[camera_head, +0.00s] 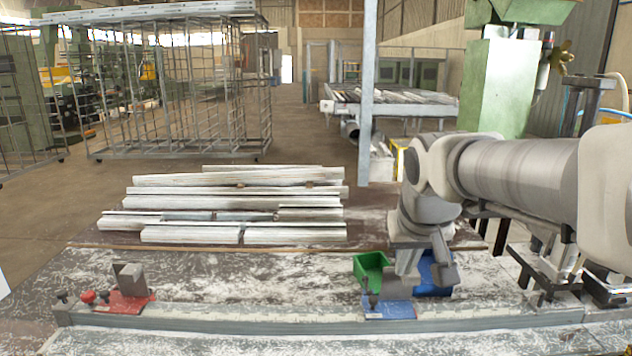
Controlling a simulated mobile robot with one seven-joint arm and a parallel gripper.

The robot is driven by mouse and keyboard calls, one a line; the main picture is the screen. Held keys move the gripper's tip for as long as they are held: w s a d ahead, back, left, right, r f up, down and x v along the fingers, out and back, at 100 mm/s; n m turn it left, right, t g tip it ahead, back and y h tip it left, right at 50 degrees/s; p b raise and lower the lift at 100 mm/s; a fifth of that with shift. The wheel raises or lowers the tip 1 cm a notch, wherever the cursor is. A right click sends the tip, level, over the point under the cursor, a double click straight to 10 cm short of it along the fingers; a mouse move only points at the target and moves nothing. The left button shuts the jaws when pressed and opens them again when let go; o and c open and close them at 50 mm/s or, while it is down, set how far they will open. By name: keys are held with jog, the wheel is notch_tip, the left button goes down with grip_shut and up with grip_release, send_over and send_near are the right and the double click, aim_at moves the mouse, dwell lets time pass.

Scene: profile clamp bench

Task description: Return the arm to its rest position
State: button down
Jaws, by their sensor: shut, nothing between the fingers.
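My arm reaches in from the right and bends down over the bench. My gripper (406,266) points down at its end, just above and behind the blue-based clamp (390,309) at the right of the front rail. It is shut with nothing held. Whether it touches the clamp's grey block is hard to tell. A red-based clamp (127,302) with an upright grey block stands at the left end of the rail.
A green bin (370,271) and a blue bin (437,279) stand close around my gripper, partly hidden by it. Several pale metal profiles (240,202) lie stacked behind. The rail (260,316) runs along the front. Bench between the clamps is clear.

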jog(key=s+f, duration=0.2)
jog(key=s, duration=0.6)
jog(key=s+f, duration=0.3)
jog(key=s, duration=0.6)
jog(key=shift+s+y, duration=0.2)
jog(key=shift+y, duration=0.1)
